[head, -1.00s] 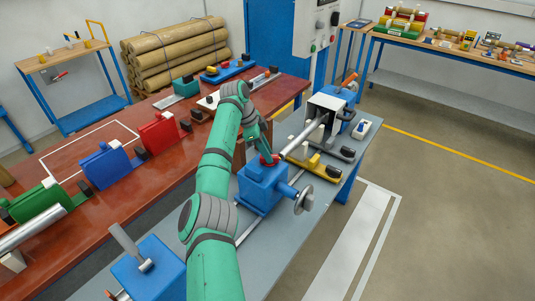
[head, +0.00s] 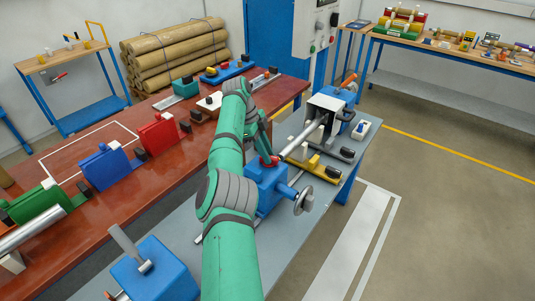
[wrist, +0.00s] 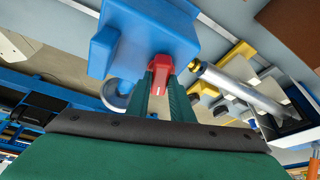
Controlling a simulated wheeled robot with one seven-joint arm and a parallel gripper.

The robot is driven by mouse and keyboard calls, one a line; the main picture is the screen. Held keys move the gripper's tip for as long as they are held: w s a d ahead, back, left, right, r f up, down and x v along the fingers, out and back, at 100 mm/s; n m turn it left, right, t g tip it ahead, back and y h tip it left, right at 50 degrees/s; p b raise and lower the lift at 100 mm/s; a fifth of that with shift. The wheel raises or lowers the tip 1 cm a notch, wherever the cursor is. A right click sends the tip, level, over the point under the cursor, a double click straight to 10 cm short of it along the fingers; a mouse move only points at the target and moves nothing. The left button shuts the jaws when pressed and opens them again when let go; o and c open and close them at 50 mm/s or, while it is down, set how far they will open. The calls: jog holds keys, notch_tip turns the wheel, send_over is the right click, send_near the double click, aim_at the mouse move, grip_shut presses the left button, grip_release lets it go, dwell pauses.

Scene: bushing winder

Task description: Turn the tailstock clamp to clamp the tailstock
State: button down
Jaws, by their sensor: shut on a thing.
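The tailstock is a blue block (head: 266,186) on the grey bench, with a round handwheel (head: 304,201) on its right side. Its clamp is a small red handle (head: 273,161) on top. In the wrist view the red clamp handle (wrist: 161,68) sits against the blue tailstock body (wrist: 125,45). My gripper (head: 266,154) reaches down over the handle. In the wrist view my gripper's green fingers (wrist: 163,88) are shut on the handle, one on each side. The handle's lower part is partly hidden between the fingers.
A metal bar (head: 304,138) runs from near the tailstock toward the machine's far end. Yellow and grey parts (head: 322,172) lie right of it. A blue block with a lever (head: 152,270) stands at the front. The red table (head: 75,235) holds coloured blocks on the left.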

jog(key=shift+d, duration=0.2)
jog(key=c, duration=1.6)
grip_release()
jog(key=shift+o, duration=0.2)
jog(key=shift+a, duration=0.1)
jog(key=shift+r, duration=0.15)
jog(key=shift+w+a+r, duration=0.1)
jog(key=shift+a+r, duration=0.1)
jog(key=shift+r, duration=0.1)
jog(key=shift+v, duration=3.3)
jog(key=shift+d, duration=0.1)
